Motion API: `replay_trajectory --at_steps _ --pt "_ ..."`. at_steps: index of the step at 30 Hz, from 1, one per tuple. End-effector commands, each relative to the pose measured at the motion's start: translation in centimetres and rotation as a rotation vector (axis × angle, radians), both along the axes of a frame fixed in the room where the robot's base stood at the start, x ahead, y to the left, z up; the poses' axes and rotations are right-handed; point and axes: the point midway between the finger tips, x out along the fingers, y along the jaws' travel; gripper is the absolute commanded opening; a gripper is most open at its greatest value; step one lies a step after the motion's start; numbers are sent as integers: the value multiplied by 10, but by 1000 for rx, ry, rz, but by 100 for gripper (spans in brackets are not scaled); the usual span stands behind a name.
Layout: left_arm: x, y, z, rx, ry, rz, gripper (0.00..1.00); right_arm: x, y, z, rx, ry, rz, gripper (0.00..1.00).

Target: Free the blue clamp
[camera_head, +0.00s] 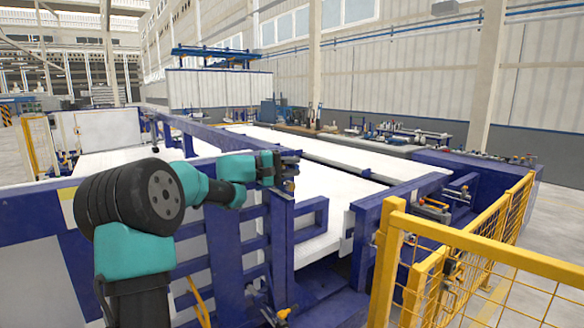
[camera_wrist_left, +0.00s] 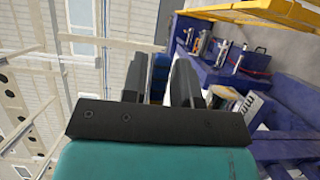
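My left gripper (camera_head: 280,166) is at the top of a dark blue post on the near frame, in the middle of the head view. In the left wrist view its two dark fingers (camera_wrist_left: 160,75) stand apart. A blue part (camera_wrist_left: 159,72) shows in the gap between them. It may be the blue clamp or the blue frame behind; I cannot tell which, nor whether the fingers touch it. A small orange piece (camera_head: 290,187) shows just below the gripper in the head view. My right gripper is not in view.
A yellow mesh fence (camera_head: 470,250) stands at the near right. Clamps with orange parts (camera_head: 432,208) sit on the blue frame (camera_head: 375,215) to the right. White conveyor beds (camera_head: 330,190) lie behind the gripper. Open floor shows at the far right.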

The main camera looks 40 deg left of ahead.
Motion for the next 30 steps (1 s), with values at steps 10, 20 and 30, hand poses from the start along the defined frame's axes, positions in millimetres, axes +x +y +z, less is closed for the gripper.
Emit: replay_trajectory --at_steps 10,20,30 --pt "0 0 1 1 -2 1 39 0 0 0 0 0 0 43" --pt "-21 15 1 2 -2 5 39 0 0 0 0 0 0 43" --pt "-73 51 1 2 0 5 39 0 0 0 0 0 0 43"
